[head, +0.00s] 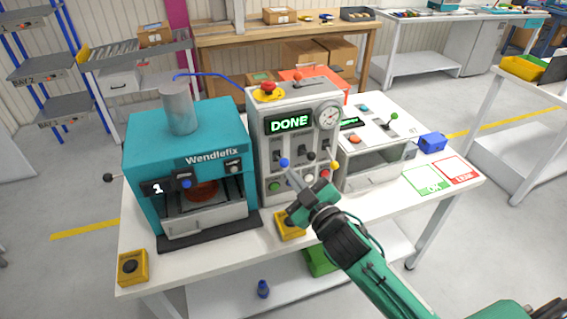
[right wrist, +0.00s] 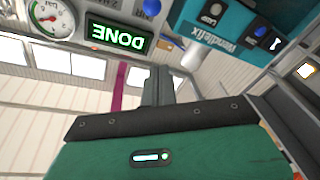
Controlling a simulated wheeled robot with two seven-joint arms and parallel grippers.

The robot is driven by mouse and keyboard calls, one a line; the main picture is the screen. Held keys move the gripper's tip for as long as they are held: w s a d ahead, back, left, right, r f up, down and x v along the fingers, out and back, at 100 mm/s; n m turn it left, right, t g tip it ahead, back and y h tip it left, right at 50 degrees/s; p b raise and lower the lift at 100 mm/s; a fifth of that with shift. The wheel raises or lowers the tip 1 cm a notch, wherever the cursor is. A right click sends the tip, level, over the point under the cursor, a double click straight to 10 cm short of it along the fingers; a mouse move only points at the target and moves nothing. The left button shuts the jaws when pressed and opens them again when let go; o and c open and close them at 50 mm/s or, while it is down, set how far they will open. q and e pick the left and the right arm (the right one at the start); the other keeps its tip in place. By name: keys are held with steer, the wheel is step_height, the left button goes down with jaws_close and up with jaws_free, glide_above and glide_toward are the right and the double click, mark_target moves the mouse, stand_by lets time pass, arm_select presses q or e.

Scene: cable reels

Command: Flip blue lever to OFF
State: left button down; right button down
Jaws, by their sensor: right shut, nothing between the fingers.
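The grey control panel (head: 263,134) carries a row of levers with coloured knobs and a green DONE display (head: 289,122). The blue lever's knob (head: 284,162) is on the left of the row, low on its switch. Its OFF lettering is too small to read. My right gripper (head: 291,177) is shut and empty, its fingertips just below the blue knob; I cannot tell whether they touch it. In the right wrist view, the shut fingers (right wrist: 158,86) point up toward the panel, and a blue knob (right wrist: 151,6) shows at the top edge. My left gripper is out of view.
The teal Wendlefix machine (head: 190,145) stands left of the panel. A white box unit (head: 375,150) with a green-knobbed lever stands right. Green and red mats (head: 427,181) lie at the right.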

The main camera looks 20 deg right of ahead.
mark_target(281, 160)
steer(key=p+x, duration=0.4)
steer(key=x, duration=0.6)
steer(key=f, duration=0.1)
steer(key=d+f, duration=0.2)
steer(key=shift+s+d+f+p, duration=0.1)
steer(key=shift+s+f+p, duration=0.15)
steer(key=shift+s+p, duration=0.05)
steer(key=shift+f, duration=0.1)
